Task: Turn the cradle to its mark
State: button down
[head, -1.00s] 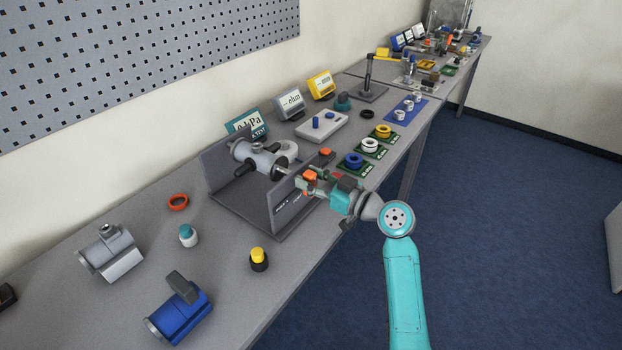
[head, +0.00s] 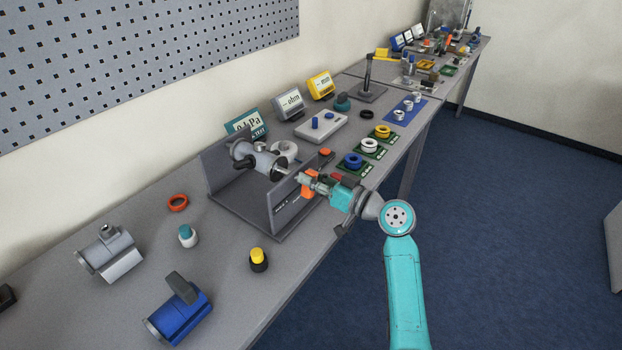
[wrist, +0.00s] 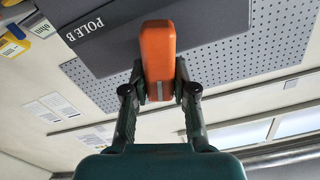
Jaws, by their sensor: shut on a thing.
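The cradle (head: 243,219) is a grey frame on the table with two upright plates. A grey pipe fitting (head: 262,160) with dark parts is carried between the plates. An orange handle (head: 308,187) is at the outer side of the near plate. My gripper (head: 307,181) is shut on this handle. In the wrist view, the orange handle (wrist: 158,60) stands between the two fingers (wrist: 158,92), in front of a dark grey plate (wrist: 190,32) marked "POLE B". The wrist picture is rolled far over. I cannot make out the mark for the turn.
A silver fitting (head: 110,252), a blue fitting (head: 178,308), an orange ring (head: 178,202), a white-and-teal bottle (head: 188,236) and a yellow-capped bottle (head: 258,259) stand left of the cradle. Rings on green pads (head: 354,163) and a white box (head: 321,127) lie to its right.

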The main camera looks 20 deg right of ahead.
jog(key=m, duration=0.3)
jog(key=shift+w+d+f+m, duration=0.1)
jog(key=shift+w+d+m, duration=0.1)
jog(key=shift+m, duration=0.2)
jog(key=m, duration=0.3)
jog(key=shift+d+f+m, duration=0.2)
jog(key=shift+m, duration=0.1)
jog(key=m, duration=0.3)
jog(key=shift+w+f+m, duration=0.15)
jog(key=shift+f+m, duration=0.1)
jog(key=shift+m, duration=0.05)
jog(key=shift+d+f+m, duration=0.1)
jog(key=shift+f+m, duration=0.05)
jog(key=shift+m, duration=0.65)
jog(key=shift+f+m, duration=0.1)
jog(key=shift+m, duration=0.7)
jog(key=c, duration=0.9)
grip_release()
jog(key=v, duration=1.2)
